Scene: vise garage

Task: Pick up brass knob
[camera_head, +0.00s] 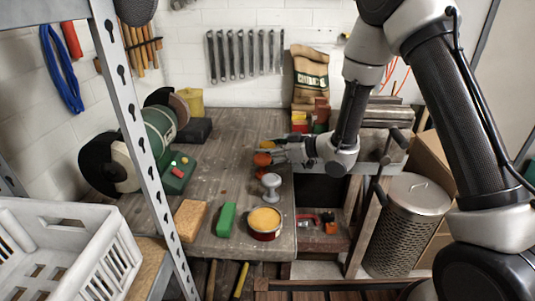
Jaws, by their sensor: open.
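My gripper (277,151) reaches in from the right over the worktable, its fingers pointing left and apart. A small yellow-gold piece (267,144), which may be the brass knob, shows at the upper fingertip. A round orange-red piece (262,159) shows at the lower fingertip. I cannot tell whether either piece touches the fingers. A grey metal knob-shaped piece (270,182) stands on the table in front of the gripper. The gripper partly hides the table behind it.
The wooden worktable (228,155) holds a bench grinder (160,128) at left. A tan block (189,217), a green block (227,219) and a round tin (264,221) stand near the front edge. A white crate (70,240) is at lower left, beside a metal post (143,135).

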